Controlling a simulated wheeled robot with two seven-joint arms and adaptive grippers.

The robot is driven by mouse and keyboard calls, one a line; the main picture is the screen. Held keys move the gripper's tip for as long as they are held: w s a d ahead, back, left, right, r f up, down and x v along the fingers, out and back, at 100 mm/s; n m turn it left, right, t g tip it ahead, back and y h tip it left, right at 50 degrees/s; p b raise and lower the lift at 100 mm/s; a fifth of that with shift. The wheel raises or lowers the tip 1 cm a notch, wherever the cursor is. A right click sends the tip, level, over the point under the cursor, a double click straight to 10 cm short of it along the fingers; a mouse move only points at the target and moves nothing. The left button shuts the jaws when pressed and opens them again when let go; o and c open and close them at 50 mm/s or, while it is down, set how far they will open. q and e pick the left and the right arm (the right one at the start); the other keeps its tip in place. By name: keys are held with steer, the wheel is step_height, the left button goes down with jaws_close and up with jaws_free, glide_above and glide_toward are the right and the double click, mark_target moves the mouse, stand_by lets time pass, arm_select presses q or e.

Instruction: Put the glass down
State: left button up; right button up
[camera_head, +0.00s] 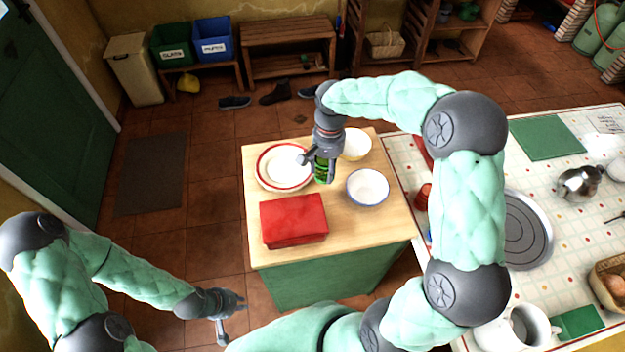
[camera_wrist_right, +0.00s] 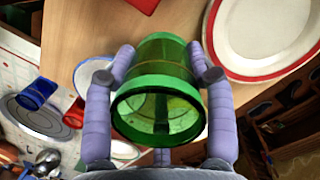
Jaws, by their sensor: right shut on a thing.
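The green see-through glass (camera_head: 323,169) is held in my right gripper (camera_head: 321,160), over the wooden counter top (camera_head: 346,232). In the right wrist view the fingers stand on both sides of the glass (camera_wrist_right: 158,105), with its round rim towards the camera. The glass is between the red-rimmed plate and the two bowls; I cannot tell whether its base touches the wood. My left gripper (camera_head: 233,315) is low at the front left, away from the counter, with its fingers apart and nothing between them.
Around the glass are a red-rimmed plate (camera_head: 282,167), a yellowish bowl (camera_head: 355,145), a blue-rimmed bowl (camera_head: 368,187) and a red box (camera_head: 293,220). Bare wood shows at the front right. A tiled counter (camera_head: 470,180) with a round grey tray (camera_head: 527,232) adjoins on the right.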

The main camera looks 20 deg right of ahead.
steer(key=b, duration=0.1)
glide_above(324, 195)
step_height(324, 195, down, 4)
steer(key=shift+w+d+f, duration=0.1)
steer(key=shift+d, duration=0.05)
steer(key=shift+f+b, duration=0.9)
steer(key=shift+f, duration=1.55)
steer(key=shift+f, duration=0.2)
steer(key=o, duration=1.3)
steer(key=shift+c, duration=0.2)
steer(key=shift+r, duration=0.1)
